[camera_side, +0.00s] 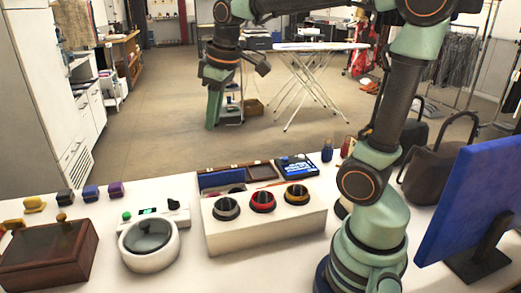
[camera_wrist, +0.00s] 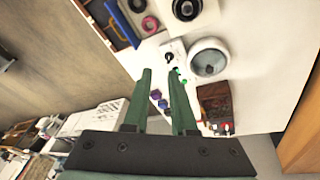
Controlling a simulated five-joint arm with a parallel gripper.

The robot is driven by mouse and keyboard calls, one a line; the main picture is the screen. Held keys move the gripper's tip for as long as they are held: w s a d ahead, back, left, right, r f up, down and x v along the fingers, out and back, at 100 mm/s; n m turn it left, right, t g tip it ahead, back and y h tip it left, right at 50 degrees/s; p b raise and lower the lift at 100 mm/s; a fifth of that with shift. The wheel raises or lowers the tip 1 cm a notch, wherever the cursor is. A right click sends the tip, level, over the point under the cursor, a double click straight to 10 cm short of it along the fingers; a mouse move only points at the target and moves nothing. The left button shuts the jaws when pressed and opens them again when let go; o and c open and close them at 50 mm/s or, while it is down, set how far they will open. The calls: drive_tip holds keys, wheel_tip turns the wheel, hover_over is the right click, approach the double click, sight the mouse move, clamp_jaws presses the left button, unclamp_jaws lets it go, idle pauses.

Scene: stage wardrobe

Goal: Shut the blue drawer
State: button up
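A blue panel (camera_side: 222,178), which I take for the blue drawer, shows in the side view within a low wooden frame behind the white knob box. In the wrist view a blue-edged part (camera_wrist: 126,24) of it shows at the top left, cut by the picture's edge. How far it stands open I cannot tell. My gripper (camera_side: 212,122) hangs fingers down in the side view, beyond the table's far edge and well apart from the drawer. In the wrist view its two green fingers (camera_wrist: 160,76) are apart with nothing between them.
The white box (camera_side: 265,233) carries grey, red and yellow knobs. A white round-lidded device (camera_side: 150,243) and a wooden box (camera_side: 48,255) stand left of it. Several small coloured blocks (camera_side: 91,192) line the far left edge. A blue screen (camera_side: 475,205) stands right.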

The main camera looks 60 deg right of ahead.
drive_tip(key=w+d+f+n+g, duration=0.2)
drive_tip(key=w+d+f+n, duration=0.1)
drive_tip(key=w+d, duration=0.5)
drive_tip(key=w+d+f+n+g+y, duration=0.1)
drive_tip(key=w+d+f+n+g, duration=0.25)
drive_tip(key=d+f, duration=0.6)
drive_tip(key=shift+t, duration=0.35)
drive_tip(key=f, duration=0.4)
drive_tip(key=a+f, duration=0.1)
drive_tip(key=f, duration=0.3)
drive_tip(key=s+a+f, duration=0.1)
drive_tip(key=f, duration=0.2)
drive_tip(key=shift+a+f, duration=0.1)
drive_tip(key=shift+f, duration=0.3)
clamp_jaws()
drive_tip(key=shift+r, duration=0.1)
